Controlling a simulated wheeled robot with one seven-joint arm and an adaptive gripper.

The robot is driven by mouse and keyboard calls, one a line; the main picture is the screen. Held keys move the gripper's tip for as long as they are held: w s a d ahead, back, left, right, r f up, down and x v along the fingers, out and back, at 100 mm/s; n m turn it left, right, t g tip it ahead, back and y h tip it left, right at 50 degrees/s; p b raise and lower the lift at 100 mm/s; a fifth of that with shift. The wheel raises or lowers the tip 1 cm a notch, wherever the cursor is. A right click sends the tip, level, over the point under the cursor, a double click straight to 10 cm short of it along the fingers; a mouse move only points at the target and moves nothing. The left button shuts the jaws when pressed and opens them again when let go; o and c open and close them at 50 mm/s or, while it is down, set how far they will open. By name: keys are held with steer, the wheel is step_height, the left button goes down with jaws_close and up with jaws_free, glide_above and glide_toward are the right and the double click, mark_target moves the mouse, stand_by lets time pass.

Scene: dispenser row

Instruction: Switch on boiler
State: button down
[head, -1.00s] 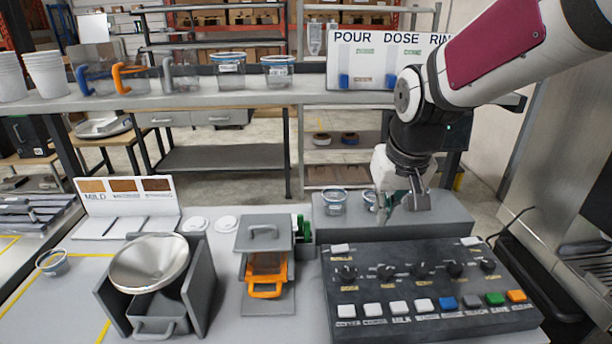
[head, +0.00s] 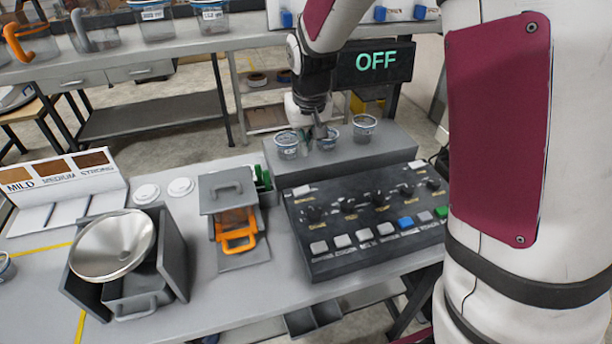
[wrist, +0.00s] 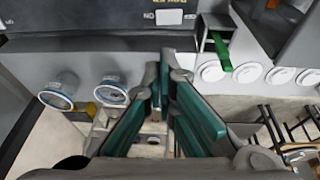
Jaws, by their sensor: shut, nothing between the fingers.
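A dark display (head: 376,64) at the back right reads OFF in green letters. The dark control panel (head: 365,215) has a row of knobs, white switches at its back corners and coloured buttons along its front. My gripper (head: 322,132) is shut and empty, pointing down by the cups on the grey block behind the panel. In the wrist view my gripper (wrist: 163,62) has its green-padded fingers close together. A dark face with a partly readable label (wrist: 170,17) lies beyond the fingertips.
Three blue-rimmed cups, left (head: 286,147), middle (head: 328,140) and right (head: 364,127), stand on the grey block (head: 375,157) near my gripper. A steel bowl (head: 113,245), an orange-handled container (head: 237,232) and white lids (head: 146,193) sit left of the panel.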

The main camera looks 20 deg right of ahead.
steer(key=p, duration=0.2)
glide_above(308, 186)
steer(key=f, duration=1.2)
steer(key=shift+s+a, duration=0.1)
steer(key=shift+a, duration=0.2)
steer(key=shift+d+f, duration=0.1)
steer(key=shift+f, duration=0.7)
steer(key=shift+d+f+b, duration=0.35)
steer(key=shift+f+b, duration=0.05)
steer(key=shift+f, duration=0.2)
steer(key=shift+a+r, duration=0.1)
steer(key=shift+r, duration=0.05)
steer(key=shift+a+r, duration=0.3)
steer(key=shift+a, duration=0.45)
